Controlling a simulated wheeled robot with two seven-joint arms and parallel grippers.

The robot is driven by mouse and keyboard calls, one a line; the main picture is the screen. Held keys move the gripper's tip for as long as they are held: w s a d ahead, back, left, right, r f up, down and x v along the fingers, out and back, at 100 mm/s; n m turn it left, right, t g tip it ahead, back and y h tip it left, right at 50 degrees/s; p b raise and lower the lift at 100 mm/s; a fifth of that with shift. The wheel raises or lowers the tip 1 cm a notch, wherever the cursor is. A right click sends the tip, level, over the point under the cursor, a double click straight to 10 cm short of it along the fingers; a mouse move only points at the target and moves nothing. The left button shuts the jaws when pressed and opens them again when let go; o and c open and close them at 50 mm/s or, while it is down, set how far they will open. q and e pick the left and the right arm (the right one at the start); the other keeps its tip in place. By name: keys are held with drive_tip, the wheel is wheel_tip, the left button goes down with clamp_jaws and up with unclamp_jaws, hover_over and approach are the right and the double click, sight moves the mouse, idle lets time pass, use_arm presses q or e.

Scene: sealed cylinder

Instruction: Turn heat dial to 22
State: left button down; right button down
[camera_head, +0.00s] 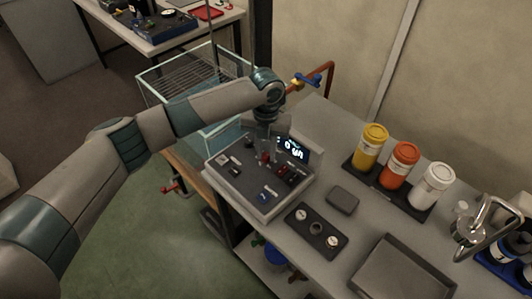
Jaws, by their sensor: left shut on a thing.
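A grey control box (258,206) with knobs and switches on its sloped top stands at the left end of the bench. A small lit display (292,148) at its back right shows white characters too small to read surely. My left gripper (264,153) reaches down over the back of the panel, its fingers shut on what appears to be the heat dial. The fingers and wrist hide the dial, so its setting cannot be read. Red and dark switches sit close to the right of the fingers. My right gripper is not in view.
A glass tank (150,92) stands behind and left of the box. Yellow (370,147), orange (399,166) and white (431,187) jars stand in a rack to the right. A black plate with round fittings (316,230) and a grey tray (398,272) lie in front.

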use_arm(q)
drive_tip(key=shift+w+r+m+b, duration=0.1)
drive_tip(key=shift+m+b, duration=0.25)
drive_tip(key=shift+m, duration=0.85)
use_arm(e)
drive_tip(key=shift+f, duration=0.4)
use_arm(q)
drive_tip(key=c, duration=1.5)
unclamp_jaws()
drive_tip(key=shift+c, duration=0.2)
wheel_tip(320, 180, up, 12)
drive_tip(key=r+b, duration=0.1)
drive_tip(key=b, duration=0.3)
wheel_tip(320, 180, up, 4)
hover_over(266, 154)
drive_tip(key=shift+r, duration=0.2)
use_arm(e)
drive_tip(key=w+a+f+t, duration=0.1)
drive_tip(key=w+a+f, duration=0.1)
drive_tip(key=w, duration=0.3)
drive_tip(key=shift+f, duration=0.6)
